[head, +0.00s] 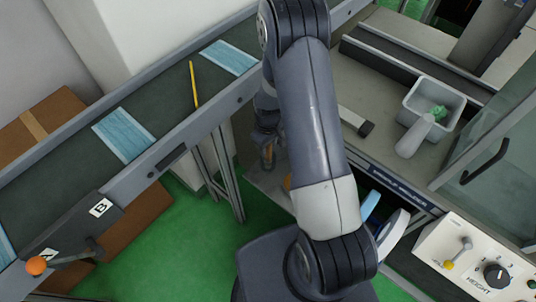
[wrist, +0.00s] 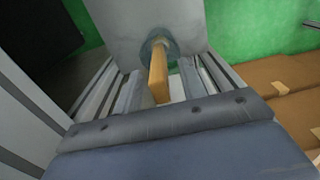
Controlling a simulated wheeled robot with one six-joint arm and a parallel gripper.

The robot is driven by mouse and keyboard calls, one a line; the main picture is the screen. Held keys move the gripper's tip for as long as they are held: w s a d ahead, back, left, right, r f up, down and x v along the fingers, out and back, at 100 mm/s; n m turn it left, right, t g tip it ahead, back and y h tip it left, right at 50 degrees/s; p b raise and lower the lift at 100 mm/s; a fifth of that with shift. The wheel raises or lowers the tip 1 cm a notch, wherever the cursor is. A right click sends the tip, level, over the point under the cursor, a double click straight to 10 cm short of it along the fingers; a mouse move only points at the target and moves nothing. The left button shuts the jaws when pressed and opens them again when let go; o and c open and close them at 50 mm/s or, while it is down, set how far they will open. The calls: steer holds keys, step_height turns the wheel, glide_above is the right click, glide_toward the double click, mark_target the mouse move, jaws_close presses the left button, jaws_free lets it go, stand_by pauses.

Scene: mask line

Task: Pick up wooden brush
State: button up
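The wooden brush's light-brown handle (wrist: 159,75) shows in the middle of the wrist view, with a round grey-green end against a grey panel. My gripper (wrist: 160,88) has its fingers apart on either side of the handle, with narrow gaps visible; firm contact cannot be made out. In the head view, my gripper (head: 267,143) is small, beyond my forearm, in front of the conveyor's side. A brown piece (head: 268,156), apparently the brush, shows at its fingertips. My arm hides much of the area around it.
A conveyor (head: 180,105) with blue masks (head: 124,135) and a yellow stick (head: 194,83) runs along the left. A grey bin (head: 435,103) stands on the right bench. A control box with a HEIGHT dial (head: 497,275) is at lower right. Green floor (head: 195,240) is open below the conveyor.

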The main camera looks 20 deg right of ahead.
steer(key=shift+f, duration=0.55)
steer(key=shift+c, duration=0.2)
jaws_close()
